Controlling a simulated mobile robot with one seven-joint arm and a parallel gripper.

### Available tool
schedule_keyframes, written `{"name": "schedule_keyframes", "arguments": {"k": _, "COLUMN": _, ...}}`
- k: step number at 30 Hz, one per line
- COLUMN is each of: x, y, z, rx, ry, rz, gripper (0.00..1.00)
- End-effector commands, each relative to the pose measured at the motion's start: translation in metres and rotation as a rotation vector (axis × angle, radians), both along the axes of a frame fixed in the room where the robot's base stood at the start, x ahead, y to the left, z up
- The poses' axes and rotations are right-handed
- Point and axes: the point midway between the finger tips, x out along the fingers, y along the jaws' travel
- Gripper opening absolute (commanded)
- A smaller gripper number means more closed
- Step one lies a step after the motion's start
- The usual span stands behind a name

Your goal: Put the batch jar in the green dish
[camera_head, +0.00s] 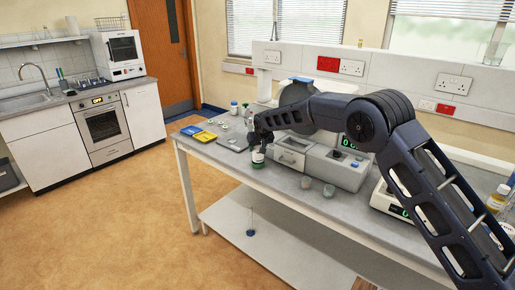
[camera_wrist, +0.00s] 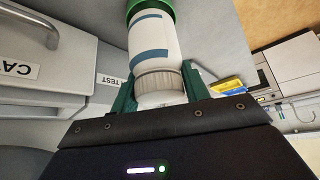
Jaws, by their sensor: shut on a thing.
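My gripper (camera_wrist: 155,95) is shut on the ribbed pale cap of the batch jar (camera_wrist: 152,45), a white jar with blue stripes. Its dark green fingers sit on both sides of the cap. In the head view the jar (camera_head: 258,158) hangs below my gripper (camera_head: 260,141), over the front part of the bench. Green (camera_wrist: 165,4) shows at the jar's far end in the wrist view and at its bottom in the head view. I cannot tell whether this is part of the jar or the green dish. No separate green dish shows clearly.
A grey drawer unit (camera_head: 291,157) stands close right of the jar. A yellow tray (camera_head: 205,136), a blue tray (camera_head: 191,130) and a grey flat device (camera_head: 233,143) lie to the left. My arm covers much of the bench's right.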

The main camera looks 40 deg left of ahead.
Motion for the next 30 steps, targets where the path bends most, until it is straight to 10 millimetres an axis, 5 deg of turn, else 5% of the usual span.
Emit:
{"name": "schedule_keyframes", "arguments": {"k": 17, "x": -0.0003, "y": 0.0, "z": -0.0088, "rx": -0.001, "ry": 0.001, "rz": 0.0, "gripper": 0.21}}
{"name": "schedule_keyframes", "arguments": {"k": 18, "x": -0.0004, "y": -0.0001, "z": -0.0096, "rx": -0.001, "ry": 0.001, "rz": 0.0, "gripper": 0.47}}
{"name": "schedule_keyframes", "arguments": {"k": 21, "x": -0.0004, "y": 0.0, "z": -0.0091, "rx": -0.001, "ry": 0.001, "rz": 0.0, "gripper": 0.67}}
{"name": "schedule_keyframes", "arguments": {"k": 30, "x": -0.0004, "y": 0.0001, "z": -0.008, "rx": 0.0, "ry": 0.0, "rz": 0.0, "gripper": 0.67}}
